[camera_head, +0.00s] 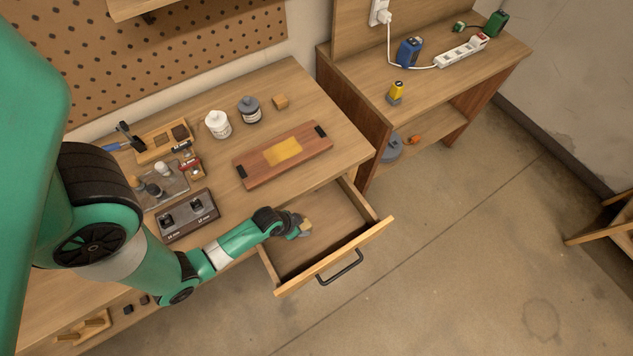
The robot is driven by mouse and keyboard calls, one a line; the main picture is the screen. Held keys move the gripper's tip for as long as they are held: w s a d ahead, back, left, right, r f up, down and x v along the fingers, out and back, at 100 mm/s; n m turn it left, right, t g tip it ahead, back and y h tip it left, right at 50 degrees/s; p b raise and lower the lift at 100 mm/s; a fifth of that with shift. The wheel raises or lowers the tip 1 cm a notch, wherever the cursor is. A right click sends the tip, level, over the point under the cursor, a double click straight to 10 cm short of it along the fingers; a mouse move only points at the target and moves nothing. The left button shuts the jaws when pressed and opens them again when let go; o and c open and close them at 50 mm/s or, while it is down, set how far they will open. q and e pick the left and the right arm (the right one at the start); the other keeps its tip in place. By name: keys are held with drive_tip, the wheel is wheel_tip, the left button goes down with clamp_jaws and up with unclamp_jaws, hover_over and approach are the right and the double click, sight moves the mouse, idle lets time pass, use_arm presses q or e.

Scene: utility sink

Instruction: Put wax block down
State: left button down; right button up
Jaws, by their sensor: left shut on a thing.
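My left gripper (297,226) reaches in from the left over the open drawer (325,243). It is shut on a small yellowish wax block (306,227), which is partly hidden by the fingers. The block is over the left part of the drawer. I cannot tell whether it touches the drawer bottom. Another small tan block (280,102) sits at the back of the bench top. My right gripper does not show.
The drawer's right part is bare. A second bench (440,80) holds a power strip (461,51).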

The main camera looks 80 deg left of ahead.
use_arm(q)
drive_tip(key=b, duration=0.2)
approach(319, 225)
drive_tip(key=shift+w+a+f, duration=0.15)
drive_tip(key=shift+w+f, duration=0.6)
drive_tip(key=shift+f, duration=0.15)
drive_tip(key=shift+w+a+f, duration=0.15)
drive_tip(key=shift+w+f, duration=0.1)
drive_tip(key=shift+w, duration=0.05)
drive_tip(key=b+x, duration=0.2)
drive_tip(key=x, duration=0.1)
drive_tip(key=shift+s+f, duration=0.15)
drive_tip(key=shift+s, duration=0.15)
drive_tip(key=shift+f, duration=0.2)
drive_tip(key=shift+f+b, duration=0.25)
drive_tip(key=shift+b, duration=0.05)
drive_tip(key=shift+c, duration=1.7)
unclamp_jaws()
drive_tip(key=shift+r, duration=0.1)
